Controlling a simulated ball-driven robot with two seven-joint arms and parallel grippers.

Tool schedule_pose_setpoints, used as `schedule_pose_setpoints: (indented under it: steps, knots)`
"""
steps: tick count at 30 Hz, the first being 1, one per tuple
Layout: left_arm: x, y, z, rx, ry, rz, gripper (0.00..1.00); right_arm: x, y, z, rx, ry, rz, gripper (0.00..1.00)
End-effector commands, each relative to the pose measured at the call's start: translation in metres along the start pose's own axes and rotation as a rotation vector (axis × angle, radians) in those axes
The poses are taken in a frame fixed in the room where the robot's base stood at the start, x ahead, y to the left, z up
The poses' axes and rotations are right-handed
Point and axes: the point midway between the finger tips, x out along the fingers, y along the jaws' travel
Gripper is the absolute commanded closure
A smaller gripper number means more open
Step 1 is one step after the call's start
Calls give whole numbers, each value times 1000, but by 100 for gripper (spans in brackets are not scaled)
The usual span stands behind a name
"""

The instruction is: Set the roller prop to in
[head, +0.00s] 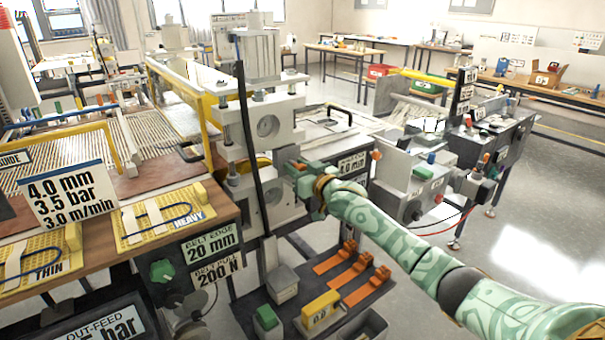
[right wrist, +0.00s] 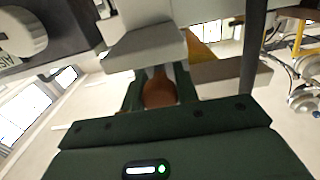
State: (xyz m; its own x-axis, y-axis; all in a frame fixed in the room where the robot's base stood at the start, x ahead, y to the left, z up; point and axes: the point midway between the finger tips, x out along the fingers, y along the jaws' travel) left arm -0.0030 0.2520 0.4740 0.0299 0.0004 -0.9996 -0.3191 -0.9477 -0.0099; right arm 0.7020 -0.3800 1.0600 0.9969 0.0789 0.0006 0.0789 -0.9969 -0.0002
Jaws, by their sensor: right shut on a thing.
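The roller stand is a pale grey machine with an upper bearing block (head: 268,127) and a lower bearing block (head: 272,203). A yellow part (head: 264,160) shows in the gap between them. My right gripper (head: 298,168) is at the right side of this gap, close against the stand. In the right wrist view its fingers are shut on a rounded orange-brown knob (right wrist: 160,92), just below a grey block (right wrist: 145,48). I take this knob to be the roller prop's grip; the rest of the prop is hidden. My left gripper is not in view.
A black vertical post (head: 247,130) stands in front of the roller stand. Below, a dark shelf (head: 300,285) carries several orange clamps (head: 345,262) and a yellow block (head: 320,310). A machine with a grey housing (head: 410,180) stands right of the stand, behind my right arm.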

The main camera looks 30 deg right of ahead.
Motion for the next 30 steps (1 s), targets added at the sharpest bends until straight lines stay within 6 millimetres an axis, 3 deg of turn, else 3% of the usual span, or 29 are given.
schedule_pose_setpoints:
  steps: [4, 5, 7, 16, 20, 23, 30]
  knots:
    - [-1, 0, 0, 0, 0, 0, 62, 0, 1, -3, 0, 3, 1, 100]
    - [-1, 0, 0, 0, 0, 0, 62, 0, 1, -3, -1, 3, 2, 67]
    - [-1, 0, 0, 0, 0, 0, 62, 0, 1, -3, 0, 3, 1, 49]
    - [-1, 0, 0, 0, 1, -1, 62, -1, 0, -2, 0, 2, 1, 49]
    - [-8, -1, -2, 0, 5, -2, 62, -12, 0, -3, 1, 1, 0, 49]
    - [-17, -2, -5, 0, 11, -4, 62, -31, 0, -5, 0, 0, 0, 49]
    - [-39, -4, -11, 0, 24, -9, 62, -96, 0, -5, 0, 0, 0, 49]
